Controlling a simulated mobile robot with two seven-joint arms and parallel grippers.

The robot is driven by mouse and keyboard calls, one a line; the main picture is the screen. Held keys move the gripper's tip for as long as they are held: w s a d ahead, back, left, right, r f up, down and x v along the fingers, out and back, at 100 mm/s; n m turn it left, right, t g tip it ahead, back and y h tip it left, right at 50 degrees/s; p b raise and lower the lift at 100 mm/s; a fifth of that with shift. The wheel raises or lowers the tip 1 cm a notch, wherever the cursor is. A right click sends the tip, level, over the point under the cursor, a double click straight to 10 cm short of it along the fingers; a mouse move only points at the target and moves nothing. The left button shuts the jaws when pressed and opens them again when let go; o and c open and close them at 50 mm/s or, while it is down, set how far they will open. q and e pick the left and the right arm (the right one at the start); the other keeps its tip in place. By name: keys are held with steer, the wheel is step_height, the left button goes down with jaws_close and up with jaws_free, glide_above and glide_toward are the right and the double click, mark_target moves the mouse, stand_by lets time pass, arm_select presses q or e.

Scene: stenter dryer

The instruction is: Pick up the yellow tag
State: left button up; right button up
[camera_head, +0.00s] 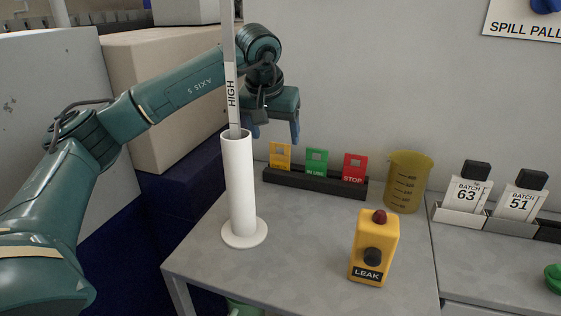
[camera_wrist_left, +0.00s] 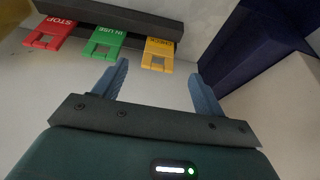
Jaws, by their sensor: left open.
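The yellow tag (camera_head: 280,155) stands upright at the left end of a dark rack (camera_head: 315,184), beside a green "IN USE" tag (camera_head: 316,162) and a red "STOP" tag (camera_head: 354,167). My left gripper (camera_head: 275,134) is open and empty, above the yellow tag in the head view and partly behind the white post marked "HIGH". In the left wrist view, the yellow tag (camera_wrist_left: 158,54) shows between the two open blue fingers (camera_wrist_left: 158,72), near their tips. I see no contact between fingers and tag. My right gripper is not in view.
A white cylindrical holder (camera_head: 238,190) with the tall "HIGH" post stands close beside my left gripper. A yellow beaker (camera_head: 408,182) is right of the rack. A yellow "LEAK" box (camera_head: 374,247) stands in front. Batch cards (camera_head: 467,193) are at the right. The table's front middle is clear.

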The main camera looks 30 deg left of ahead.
mark_target(280, 155)
arm_select(q)
steer(key=x, duration=0.7)
steer(key=shift+d+f, duration=0.1)
steer(key=shift+c, duration=0.3)
steer(key=c, duration=1.1)
